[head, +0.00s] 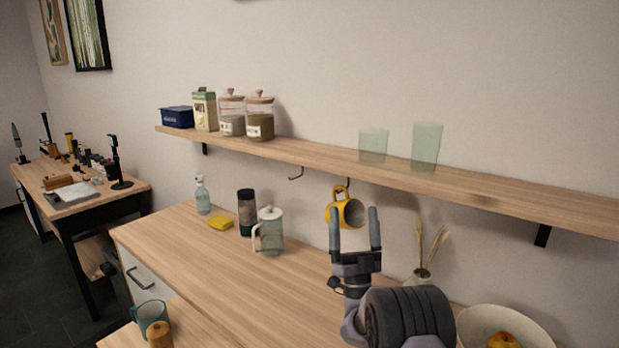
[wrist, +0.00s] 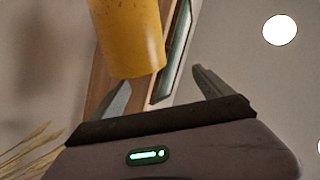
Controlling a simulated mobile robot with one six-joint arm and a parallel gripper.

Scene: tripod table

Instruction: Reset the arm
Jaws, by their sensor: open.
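My gripper (head: 355,236) is open, with its two fingers pointing up, just below and in front of the yellow mug (head: 333,212). The mug hangs from a hook under the wooden shelf, tilted with its mouth toward the right. In the wrist view the mug (wrist: 128,38) is above the open gripper (wrist: 160,92), nearer the left finger. No contact between the fingers and the mug can be made out. My arm stands over the right part of the counter and hides some of it.
The shelf (head: 300,153) carries jars, boxes and two glasses (head: 426,146). Below are a dried-grass vase (head: 422,277), a fruit bowl (head: 478,325), a glass press (head: 270,236) and a dark jar (head: 246,212). The counter's middle (head: 215,265) is clear.

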